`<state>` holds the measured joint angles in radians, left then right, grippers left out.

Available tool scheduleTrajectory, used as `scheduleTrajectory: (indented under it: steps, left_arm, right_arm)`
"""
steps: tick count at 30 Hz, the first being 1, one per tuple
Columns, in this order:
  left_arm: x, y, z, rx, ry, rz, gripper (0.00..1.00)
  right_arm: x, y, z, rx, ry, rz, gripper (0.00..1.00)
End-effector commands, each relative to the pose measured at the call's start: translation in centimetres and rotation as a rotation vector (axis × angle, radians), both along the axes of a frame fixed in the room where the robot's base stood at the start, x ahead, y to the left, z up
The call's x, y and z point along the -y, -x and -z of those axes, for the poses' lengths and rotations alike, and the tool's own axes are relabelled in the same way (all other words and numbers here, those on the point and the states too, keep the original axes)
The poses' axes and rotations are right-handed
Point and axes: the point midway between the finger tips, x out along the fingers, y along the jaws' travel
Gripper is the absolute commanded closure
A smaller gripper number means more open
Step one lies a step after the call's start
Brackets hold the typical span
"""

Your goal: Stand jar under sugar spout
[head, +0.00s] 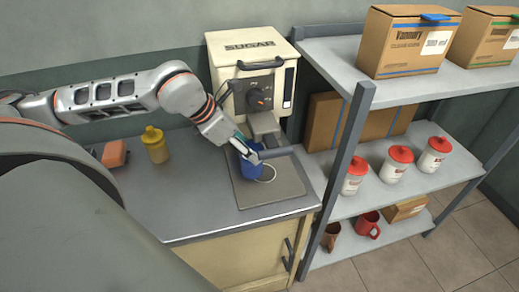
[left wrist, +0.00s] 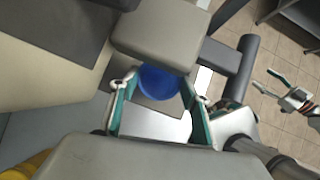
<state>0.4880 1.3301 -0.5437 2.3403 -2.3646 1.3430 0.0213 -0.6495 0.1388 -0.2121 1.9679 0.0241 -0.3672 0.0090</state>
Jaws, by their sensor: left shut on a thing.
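The blue jar (head: 251,168) is under the front of the cream sugar machine (head: 254,68), just below its grey spout (head: 263,124). My left gripper (head: 248,152) is shut on the jar from above and left. In the left wrist view, the blue jar (left wrist: 158,82) shows between the teal fingers, partly covered by the grey spout block (left wrist: 160,35). A pale loop (head: 268,174) shows at the jar's right side. I cannot tell whether the jar's base touches the grey plate (head: 275,192). My right gripper (left wrist: 276,90) is open and empty, away above the floor.
A yellow bottle (head: 155,146) and an orange-red object (head: 115,153) stand on the counter at left. A grey shelf post (head: 340,165) is close at right. The shelves hold boxes (head: 405,42), red-lidded white jars (head: 396,165) and mugs (head: 367,225). Counter front is clear.

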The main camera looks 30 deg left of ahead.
Motion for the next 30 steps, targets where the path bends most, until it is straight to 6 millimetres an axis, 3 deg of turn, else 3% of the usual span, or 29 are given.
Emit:
scheduleTrajectory:
  steps: [14, 22, 23, 24, 30]
  left_arm:
    - [1.7, -3.1, 2.3, 0.001, 0.003, -0.001, 0.97]
    - [1.8, -3.4, 2.8, 0.0, -0.001, -0.001, 0.97]
    - [1.8, -3.3, 2.8, -0.002, -0.001, -0.001, 0.49]
    - [1.8, -3.3, 2.8, -0.002, -0.001, -0.001, 0.38]
    - [1.8, -3.3, 2.8, -0.002, -0.001, -0.001, 0.37]
  right_arm:
    - [0.0, 0.0, -0.3, -0.004, 0.002, 0.0, 0.38]
    - [0.0, 0.0, -0.3, -0.004, 0.002, 0.0, 0.38]
    - [0.0, 0.0, -0.3, -0.004, 0.002, 0.0, 0.38]
    - [0.0, 0.0, -0.3, -0.003, 0.002, 0.0, 0.38]
    - [0.0, -0.1, -0.6, 0.002, 0.0, -0.001, 0.38]
